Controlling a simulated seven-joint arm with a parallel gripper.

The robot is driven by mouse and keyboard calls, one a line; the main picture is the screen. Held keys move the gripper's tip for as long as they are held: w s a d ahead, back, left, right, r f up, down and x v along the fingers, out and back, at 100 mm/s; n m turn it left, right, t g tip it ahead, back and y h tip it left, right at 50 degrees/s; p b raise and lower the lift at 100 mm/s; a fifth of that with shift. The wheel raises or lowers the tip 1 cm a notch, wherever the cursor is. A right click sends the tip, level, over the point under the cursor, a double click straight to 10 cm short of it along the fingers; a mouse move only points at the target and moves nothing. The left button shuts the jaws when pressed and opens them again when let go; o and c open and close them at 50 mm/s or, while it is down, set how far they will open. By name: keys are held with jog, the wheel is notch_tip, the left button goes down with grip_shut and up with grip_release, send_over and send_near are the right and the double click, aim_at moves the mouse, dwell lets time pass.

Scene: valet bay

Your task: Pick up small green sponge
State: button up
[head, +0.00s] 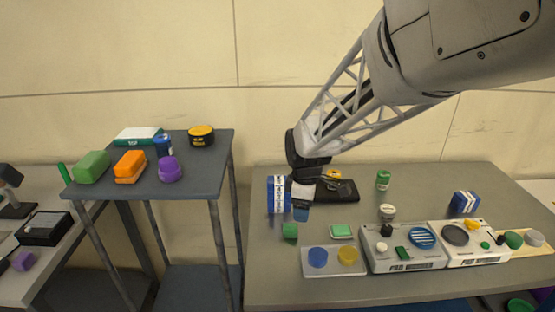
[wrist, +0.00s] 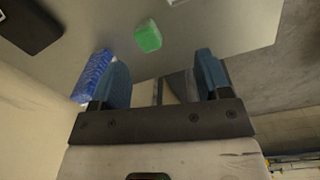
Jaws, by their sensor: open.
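A small green block (head: 289,230), which looks like the small green sponge, stands on the grey table near its left edge. A green block also shows in the wrist view (wrist: 148,36), beyond the fingertips and between their lines. My gripper (head: 301,214) is above the table, close to the block and a little up and right of it in the head view. In the wrist view my gripper (wrist: 162,62) has its two blue fingers apart with nothing between them. A larger green block (head: 92,167) lies on the raised shelf at the left.
A blue-and-white upright item (head: 278,195) stands close beside my gripper; a blue item also shows by the left finger (wrist: 92,76). A flat green-topped piece (head: 341,231), a tray with blue and yellow discs (head: 333,270) and control panels (head: 403,264) lie to the right.

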aim_at(290, 227)
jog(key=w+a+f+n, duration=0.2)
jog(key=w+f, duration=0.1)
jog(key=w+a+f+n, duration=0.1)
jog(key=shift+w+f, duration=0.25)
jog(key=shift+f, duration=0.15)
jog(key=shift+f, duration=0.1)
jog(key=shift+f, duration=1.2)
jog(key=shift+f, duration=0.1)
jog(key=shift+s+d+f, duration=0.1)
jog(key=shift+f, duration=2.4)
jog(key=shift+c, duration=0.4)
